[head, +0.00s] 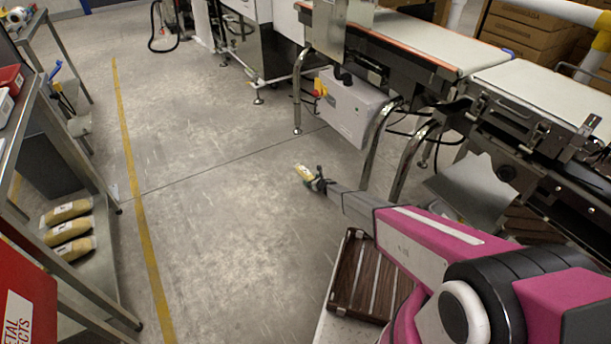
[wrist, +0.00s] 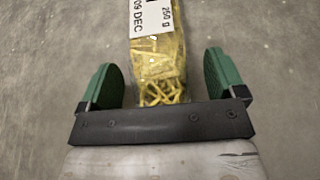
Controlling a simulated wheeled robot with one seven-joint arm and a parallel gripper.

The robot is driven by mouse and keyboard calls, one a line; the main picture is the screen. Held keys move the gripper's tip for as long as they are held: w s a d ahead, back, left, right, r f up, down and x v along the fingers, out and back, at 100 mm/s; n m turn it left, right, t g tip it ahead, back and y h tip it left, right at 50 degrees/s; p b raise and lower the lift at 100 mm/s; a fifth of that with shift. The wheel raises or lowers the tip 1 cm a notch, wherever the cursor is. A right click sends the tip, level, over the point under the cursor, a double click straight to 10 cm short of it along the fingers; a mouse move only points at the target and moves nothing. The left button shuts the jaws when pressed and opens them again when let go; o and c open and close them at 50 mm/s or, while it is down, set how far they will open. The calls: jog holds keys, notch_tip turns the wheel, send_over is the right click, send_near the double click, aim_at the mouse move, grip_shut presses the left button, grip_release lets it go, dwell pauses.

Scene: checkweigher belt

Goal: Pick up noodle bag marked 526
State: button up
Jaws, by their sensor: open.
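A yellow noodle bag (head: 304,172) shows at the tip of my gripper (head: 317,181) in the head view, over bare floor. In the wrist view the clear bag (wrist: 158,65) lies lengthwise between the two green fingers of my gripper (wrist: 163,82), with a gap on each side. Its white label (wrist: 155,17) reads "09 DEC" and "250 g"; the rest is cut off at the top, so no 526 can be read. The gripper is open and not clamped on the bag. I cannot tell whether the bag rests on the floor.
Three similar bags, the front one (head: 76,247), lie on a low shelf (head: 105,285) at left. A conveyor (head: 420,42) with metal legs stands at right. A dark slatted tray (head: 365,275) is near my arm. The floor (head: 225,180) between is clear, with a yellow line (head: 137,200).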

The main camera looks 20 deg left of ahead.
jog(key=c, duration=1.2)
jog(key=shift+o, duration=0.2)
jog(key=shift+r, duration=0.2)
